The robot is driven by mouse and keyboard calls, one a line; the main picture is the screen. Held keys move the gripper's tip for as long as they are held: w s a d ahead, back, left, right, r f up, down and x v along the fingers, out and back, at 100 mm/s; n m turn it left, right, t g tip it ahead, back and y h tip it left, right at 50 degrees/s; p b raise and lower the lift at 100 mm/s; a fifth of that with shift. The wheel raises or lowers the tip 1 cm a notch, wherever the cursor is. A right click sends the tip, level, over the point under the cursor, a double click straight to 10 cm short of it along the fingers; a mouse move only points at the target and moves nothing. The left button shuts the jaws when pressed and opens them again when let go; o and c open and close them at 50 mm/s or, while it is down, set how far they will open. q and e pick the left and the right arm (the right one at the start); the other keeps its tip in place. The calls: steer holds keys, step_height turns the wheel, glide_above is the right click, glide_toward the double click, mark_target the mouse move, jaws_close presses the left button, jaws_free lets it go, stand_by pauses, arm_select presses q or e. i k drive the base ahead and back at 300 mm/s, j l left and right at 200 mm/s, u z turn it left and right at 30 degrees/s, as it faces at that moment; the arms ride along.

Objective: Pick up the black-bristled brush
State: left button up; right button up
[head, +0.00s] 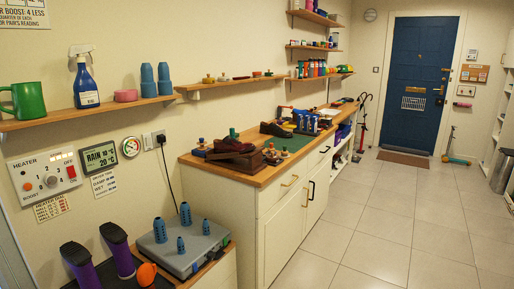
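I cannot clearly pick out the black-bristled brush in the head view. Several small brown and dark items (271,156) lie on the wooden counter (262,180) beside a brown shoe (232,144), but they are too small to tell whether one is a brush. A darker shoe (276,130) stands farther back on the counter, by a green mat (294,143). Neither of my grippers shows in this view.
A grey box with blue pegs (183,247) and purple-and-black upright objects (119,250) stand at the lower left. Wall shelves (85,117) hold a green mug (27,101) and a spray bottle (85,85). The tiled floor (375,225) right of the cabinet is clear.

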mark_target(259, 143)
steer(key=z, duration=0.8)
steer(key=i+z, duration=0.25)
steer(key=i, duration=4.25)
steer(key=i+u, duration=0.2)
steer(key=u, duration=0.25)
steer(key=i+l+u, duration=0.2)
steer(key=u, duration=1.5)
